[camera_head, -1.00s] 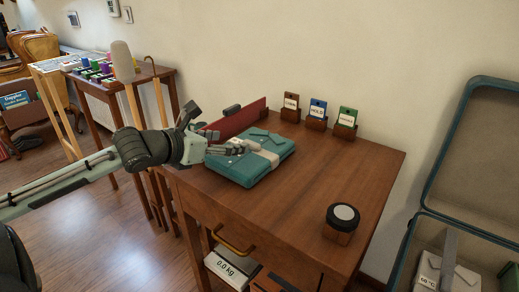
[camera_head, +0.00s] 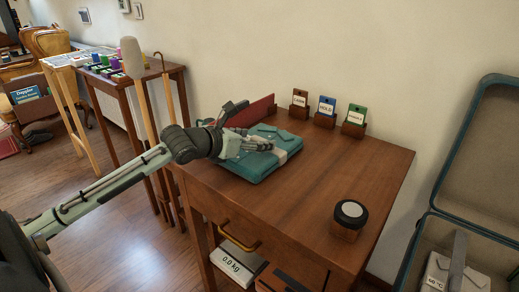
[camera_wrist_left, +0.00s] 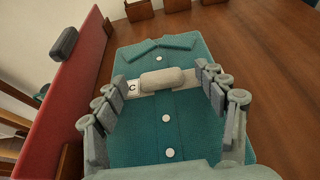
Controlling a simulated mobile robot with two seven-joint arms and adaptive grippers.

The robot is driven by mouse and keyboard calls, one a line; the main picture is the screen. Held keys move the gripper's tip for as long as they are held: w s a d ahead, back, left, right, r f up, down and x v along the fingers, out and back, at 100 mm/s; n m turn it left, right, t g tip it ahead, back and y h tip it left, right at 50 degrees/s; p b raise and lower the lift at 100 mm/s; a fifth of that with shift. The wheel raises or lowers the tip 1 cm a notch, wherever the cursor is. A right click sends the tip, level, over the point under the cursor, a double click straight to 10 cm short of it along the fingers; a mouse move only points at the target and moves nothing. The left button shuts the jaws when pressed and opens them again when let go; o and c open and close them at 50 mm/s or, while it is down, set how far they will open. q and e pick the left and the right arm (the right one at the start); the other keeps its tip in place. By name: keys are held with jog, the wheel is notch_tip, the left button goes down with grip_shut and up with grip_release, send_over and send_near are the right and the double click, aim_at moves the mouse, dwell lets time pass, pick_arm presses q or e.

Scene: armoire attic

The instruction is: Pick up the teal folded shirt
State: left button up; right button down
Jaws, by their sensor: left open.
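The teal folded shirt (camera_head: 262,167) lies flat on the wooden table, with a pale band across it. In the left wrist view the shirt (camera_wrist_left: 165,119) shows its collar, white buttons and a band with a tag marked "C". My left gripper (camera_head: 262,146) is over the shirt. In the left wrist view the open fingers of the left gripper (camera_wrist_left: 168,92) are spread on either side of the band, with nothing clearly held between them. I cannot tell whether the fingertips touch the cloth. My right gripper is not in view.
The wooden table (camera_head: 330,185) has free room right of the shirt. A red panel (camera_head: 254,112) stands beside the shirt. Several labelled card holders (camera_head: 325,113) line the back edge. A round dark-topped block (camera_head: 349,220) stands near the right edge. An open suitcase (camera_head: 428,232) is at right.

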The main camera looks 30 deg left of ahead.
pick_arm(q)
jog(key=c, duration=1.4)
jog(key=shift+c, duration=0.2)
jog(key=shift+r, duration=0.15)
